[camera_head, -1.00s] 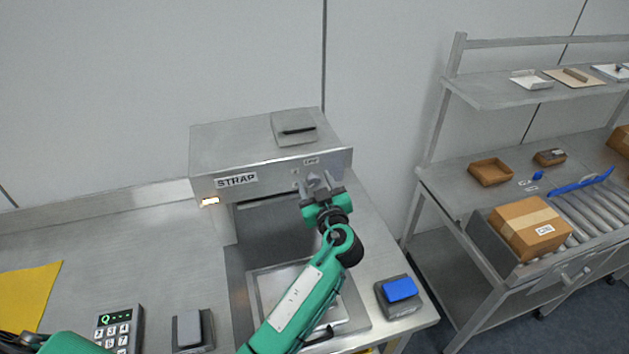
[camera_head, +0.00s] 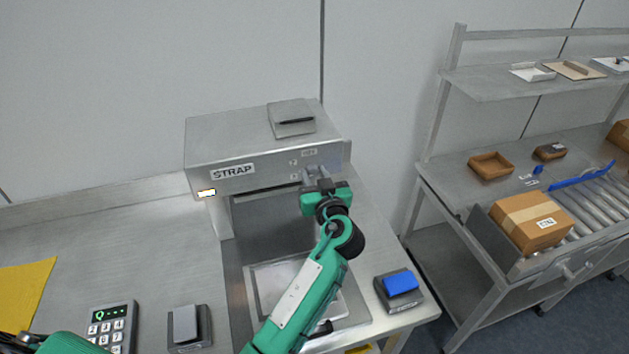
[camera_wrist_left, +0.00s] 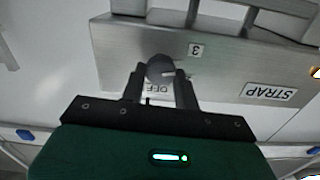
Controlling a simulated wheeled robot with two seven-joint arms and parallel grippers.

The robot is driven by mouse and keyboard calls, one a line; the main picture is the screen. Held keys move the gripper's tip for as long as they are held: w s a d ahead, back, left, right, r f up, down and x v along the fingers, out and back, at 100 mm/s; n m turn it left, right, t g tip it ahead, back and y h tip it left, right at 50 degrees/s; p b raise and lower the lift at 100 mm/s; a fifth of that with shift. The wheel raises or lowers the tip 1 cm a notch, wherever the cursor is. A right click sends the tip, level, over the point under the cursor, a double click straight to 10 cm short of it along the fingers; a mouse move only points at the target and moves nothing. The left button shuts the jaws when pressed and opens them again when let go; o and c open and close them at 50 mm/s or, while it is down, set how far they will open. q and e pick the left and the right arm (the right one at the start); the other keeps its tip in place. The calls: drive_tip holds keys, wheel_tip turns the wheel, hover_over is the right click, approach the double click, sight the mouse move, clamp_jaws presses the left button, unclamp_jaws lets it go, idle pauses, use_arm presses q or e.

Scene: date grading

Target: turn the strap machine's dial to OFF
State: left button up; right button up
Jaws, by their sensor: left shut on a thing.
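The strap machine (camera_head: 262,181) is a grey metal box with a STRAP label on its front, standing on the steel bench. Its small grey round dial (camera_wrist_left: 157,64) is on the right part of that front. An OFF label and a 3 label show beside the dial in the left wrist view. A pale mark shows on the dial's edge, between these labels. My left gripper (camera_head: 318,174) is at the front panel, and in the left wrist view its fingers (camera_wrist_left: 160,80) are shut on the dial from both sides. In the head view the gripper mostly hides the dial. My right gripper is not in view.
A lit indicator (camera_head: 206,192) is at the machine's left front edge. A blue-topped pedestal (camera_head: 401,285) stands right of my arm. A keypad (camera_head: 111,326) and a grey-topped block (camera_head: 188,326) are at the lower left. A shelf rack with a carton (camera_head: 530,219) stands at the right.

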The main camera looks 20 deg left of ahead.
use_arm(q)
drive_tip(key=shift+f+m+b, duration=0.15)
drive_tip(key=shift+m+b, duration=0.25)
drive_tip(key=shift+m, duration=0.5)
drive_tip(key=m, duration=0.2)
drive_tip(key=shift+d+m+b, duration=0.1)
drive_tip(key=shift+m+b, duration=0.2)
drive_tip(key=shift+m, duration=0.1)
drive_tip(key=m, duration=0.2)
drive_tip(key=shift+w+m, duration=0.1)
drive_tip(key=shift+m, duration=0.2)
drive_tip(key=m, duration=0.2)
drive_tip(key=shift+m, duration=0.4)
drive_tip(key=m+p, duration=0.1)
drive_tip(key=m, duration=0.1)
drive_tip(key=shift+d+m, duration=0.1)
drive_tip(key=shift+m, duration=0.3)
drive_tip(key=m+p, duration=0.2)
drive_tip(key=m, duration=0.1)
drive_tip(key=shift+m, duration=0.3)
drive_tip(key=m+p, duration=0.2)
drive_tip(key=m, duration=0.1)
drive_tip(key=shift+f+m+p, duration=0.1)
drive_tip(key=shift+m+p, duration=0.25)
drive_tip(key=shift+m, duration=0.35)
